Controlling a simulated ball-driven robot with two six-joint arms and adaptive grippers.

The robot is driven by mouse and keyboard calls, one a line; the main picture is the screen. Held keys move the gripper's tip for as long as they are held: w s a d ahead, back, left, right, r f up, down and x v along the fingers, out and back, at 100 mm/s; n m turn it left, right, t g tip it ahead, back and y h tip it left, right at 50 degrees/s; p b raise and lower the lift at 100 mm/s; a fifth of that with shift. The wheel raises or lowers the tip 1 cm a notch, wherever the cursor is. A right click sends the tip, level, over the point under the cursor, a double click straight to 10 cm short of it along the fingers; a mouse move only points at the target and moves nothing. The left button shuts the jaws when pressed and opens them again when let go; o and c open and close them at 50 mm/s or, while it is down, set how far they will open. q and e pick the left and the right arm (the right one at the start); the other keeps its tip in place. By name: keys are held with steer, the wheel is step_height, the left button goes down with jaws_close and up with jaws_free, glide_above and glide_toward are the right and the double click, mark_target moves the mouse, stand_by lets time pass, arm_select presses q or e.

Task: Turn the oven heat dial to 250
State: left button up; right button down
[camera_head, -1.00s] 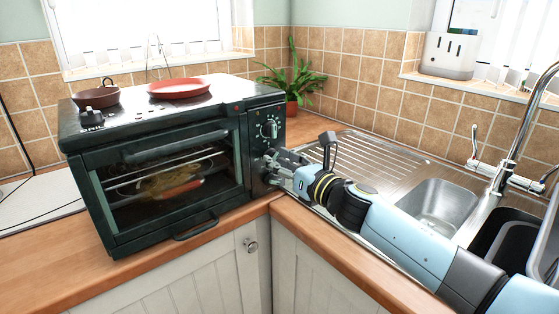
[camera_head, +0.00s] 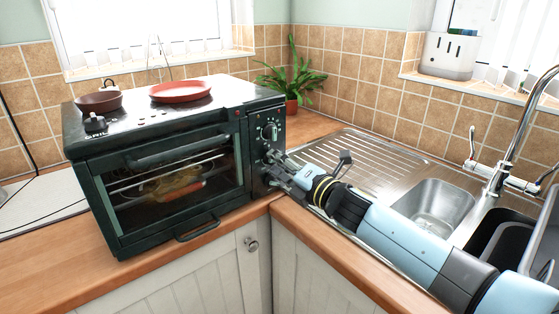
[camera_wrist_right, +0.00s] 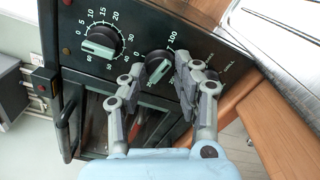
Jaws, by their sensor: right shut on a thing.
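In the head view the right gripper (camera_head: 272,167) covers the lower knobs. The upper dial (camera_wrist_right: 101,42), marked to 60, stands clear beside it. My left gripper is out of view.
A brown pan (camera_head: 99,103) and a red plate (camera_head: 180,91) sit on the oven top. A potted plant (camera_head: 291,80) stands behind it.

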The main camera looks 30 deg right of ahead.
steer(key=m+p, duration=0.5)
steer(key=m, duration=1.1)
steer(key=m+p, duration=0.5)
steer(key=m, duration=1.2)
steer(key=shift+s+f+p, duration=0.1)
steer(key=shift+f+p, duration=0.1)
steer(key=shift+p, duration=0.2)
steer(key=shift+m, duration=0.3)
steer(key=c, duration=1.3)
jaws_free()
steer(key=o, duration=0.3)
steer(key=shift+r, duration=0.1)
